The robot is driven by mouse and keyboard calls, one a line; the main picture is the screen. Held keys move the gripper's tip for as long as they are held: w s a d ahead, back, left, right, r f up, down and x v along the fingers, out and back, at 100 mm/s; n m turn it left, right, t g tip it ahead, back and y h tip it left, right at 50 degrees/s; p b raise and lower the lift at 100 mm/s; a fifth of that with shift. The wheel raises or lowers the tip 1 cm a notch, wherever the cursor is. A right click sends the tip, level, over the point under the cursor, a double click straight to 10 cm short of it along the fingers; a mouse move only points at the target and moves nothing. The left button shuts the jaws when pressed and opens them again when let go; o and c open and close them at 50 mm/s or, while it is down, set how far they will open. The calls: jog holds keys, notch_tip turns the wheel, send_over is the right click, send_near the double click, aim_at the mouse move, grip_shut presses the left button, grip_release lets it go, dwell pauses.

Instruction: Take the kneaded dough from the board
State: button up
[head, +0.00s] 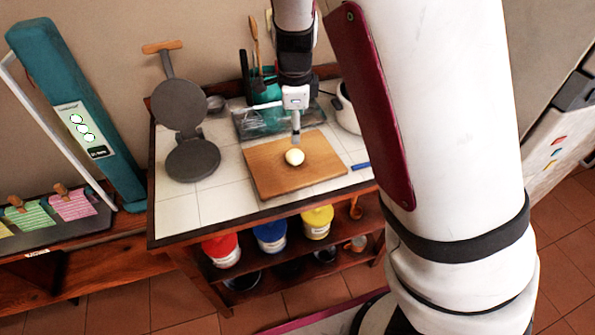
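The kneaded dough (295,157) is a small pale ball on the wooden board (265,172), near the board's middle. The board lies flat on the white tiled worktop. My gripper (296,138) points down from above and its tip is just above or behind the dough. The gripper looks narrow from here, and I cannot tell whether its fingers are open or shut, or whether they touch the dough.
A dark round press or pan (192,160) with a raised lid stands left of the board. A glass tray (258,124) and a green utensil holder (268,84) are behind it. A white pot (346,108) and a blue object (361,166) are to the right. Bare tiles (222,192) lie at left.

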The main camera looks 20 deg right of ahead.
jog(key=b, duration=0.1)
send_near(295, 160)
jog(key=shift+s+a+f, duration=0.15)
jog(key=shift+w+d+f, duration=0.1)
jog(key=shift+w+f, duration=0.15)
jog(key=shift+f, duration=0.75)
jog(key=shift+w+d+f, duration=0.1)
jog(key=shift+w+f, duration=0.15)
jog(key=shift+f, duration=0.75)
jog(key=shift+w+d+f, duration=0.1)
jog(key=shift+w+f, duration=0.15)
jog(key=shift+f, duration=0.75)
jog(key=c, duration=1.2)
